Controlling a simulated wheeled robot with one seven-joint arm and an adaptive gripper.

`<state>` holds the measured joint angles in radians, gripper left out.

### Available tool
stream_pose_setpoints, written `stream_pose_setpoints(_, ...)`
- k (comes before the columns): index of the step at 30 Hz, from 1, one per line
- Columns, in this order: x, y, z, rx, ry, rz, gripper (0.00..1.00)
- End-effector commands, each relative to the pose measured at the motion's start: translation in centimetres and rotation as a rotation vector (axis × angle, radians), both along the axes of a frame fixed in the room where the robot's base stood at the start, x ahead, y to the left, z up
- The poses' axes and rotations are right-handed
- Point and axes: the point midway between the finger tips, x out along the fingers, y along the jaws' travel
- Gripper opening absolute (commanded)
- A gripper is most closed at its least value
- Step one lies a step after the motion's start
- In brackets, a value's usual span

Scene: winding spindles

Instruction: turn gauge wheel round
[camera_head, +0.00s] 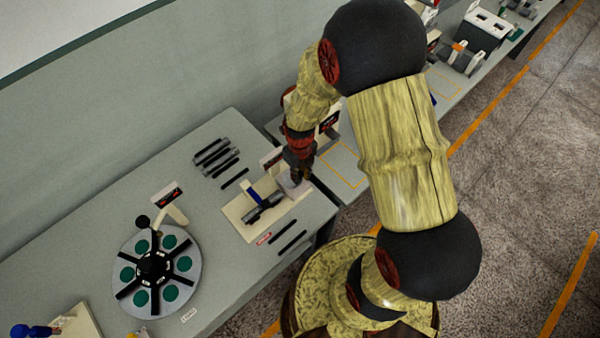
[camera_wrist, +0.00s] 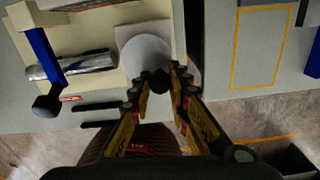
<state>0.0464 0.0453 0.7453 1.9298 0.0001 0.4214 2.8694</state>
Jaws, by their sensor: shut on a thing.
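The gauge wheel appears to be a pale grey disc (camera_wrist: 145,55) at the end of a cream fixture (camera_wrist: 100,15) in the wrist view. A dark round knob (camera_wrist: 158,83) shows at its lower right edge. My gripper (camera_wrist: 162,80) has its fingers close around this knob and is shut on it. In the head view my gripper (camera_head: 297,177) points down onto the pale wheel (camera_head: 291,187) and partly hides it. A shiny metal spindle (camera_wrist: 75,65) lies in the fixture beside the wheel, with a blue lever (camera_wrist: 42,58) over it.
A grey disc with green circles (camera_head: 187,293) stands at left on the bench. A marked yellow rectangle (camera_head: 340,166) on the neighbouring bench is empty.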

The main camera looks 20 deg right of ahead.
Motion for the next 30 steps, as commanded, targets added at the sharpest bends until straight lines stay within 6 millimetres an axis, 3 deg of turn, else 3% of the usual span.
stream_pose_setpoints(17,0.04,0.07,0.07,0.000,-0.002,-0.035,0.00)
stream_pose_setpoints(18,0.04,0.07,0.06,0.000,-0.002,-0.034,0.19)
stream_pose_setpoints(27,-0.03,0.07,0.02,0.000,-0.001,-0.034,0.36)
stream_pose_setpoints(30,-0.04,0.06,0.01,0.000,-0.001,-0.034,0.37)
